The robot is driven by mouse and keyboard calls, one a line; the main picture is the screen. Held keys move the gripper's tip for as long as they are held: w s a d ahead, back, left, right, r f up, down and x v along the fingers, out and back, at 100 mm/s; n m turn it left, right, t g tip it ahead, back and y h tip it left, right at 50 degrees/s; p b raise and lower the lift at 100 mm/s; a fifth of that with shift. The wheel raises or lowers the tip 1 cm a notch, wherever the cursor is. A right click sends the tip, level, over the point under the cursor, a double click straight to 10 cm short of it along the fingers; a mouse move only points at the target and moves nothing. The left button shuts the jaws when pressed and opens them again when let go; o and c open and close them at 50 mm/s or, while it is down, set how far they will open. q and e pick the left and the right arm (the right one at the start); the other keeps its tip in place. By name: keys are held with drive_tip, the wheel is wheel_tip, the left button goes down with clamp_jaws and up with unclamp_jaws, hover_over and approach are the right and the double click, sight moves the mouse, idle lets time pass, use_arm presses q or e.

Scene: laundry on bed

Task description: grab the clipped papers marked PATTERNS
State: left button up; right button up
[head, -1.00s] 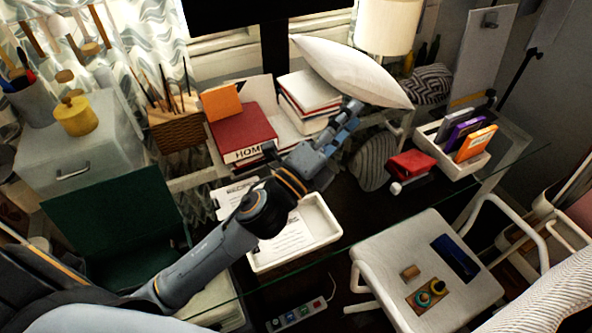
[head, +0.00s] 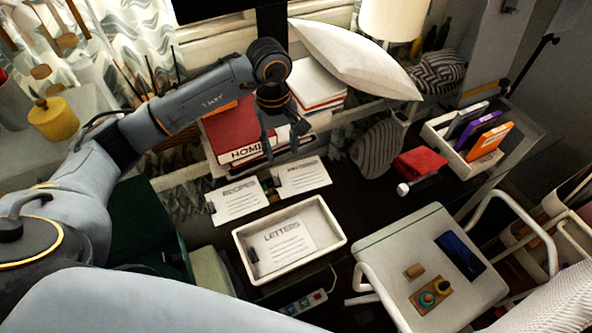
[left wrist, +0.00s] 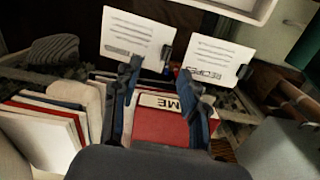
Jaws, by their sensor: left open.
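Two clipped papers lie side by side on the dark glass-topped desk. The left one reads RECIPES (head: 238,201); the right clipped papers (head: 303,176) have a heading too blurred to read for sure. A third set, LETTERS (head: 283,247), lies in a white tray. My left gripper (head: 284,143) is open and empty, pointing down by the red book, just behind the papers. In the left wrist view its fingers (left wrist: 163,88) stand apart; the unreadable papers (left wrist: 138,36) and RECIPES (left wrist: 212,60), with black clips, lie beyond the tips. My right gripper is not in view.
The white tray (head: 244,264) stands in front of the papers. A red HOME book (head: 232,132) and stacked books (head: 317,82) stand behind them. A striped grey object (head: 377,150) and a red item (head: 420,163) lie to the right. A white chair (head: 400,250) is in front.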

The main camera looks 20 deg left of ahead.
use_arm(q)
drive_tip(key=a, duration=0.2)
drive_tip(key=p, duration=0.2)
hover_over(277, 182)
drive_tip(key=shift+y, duration=0.4)
drive_tip(key=f, duration=0.8)
drive_tip(key=shift+s+d, duration=0.15)
drive_tip(key=shift+d, duration=0.1)
drive_tip(key=f+p, duration=0.1)
drive_tip(key=f, duration=0.1)
drive_tip(key=f+p, duration=0.1)
drive_tip(key=f, duration=0.2)
drive_tip(key=shift+a, duration=0.2)
drive_tip(key=shift+f, duration=0.15)
clamp_jaws()
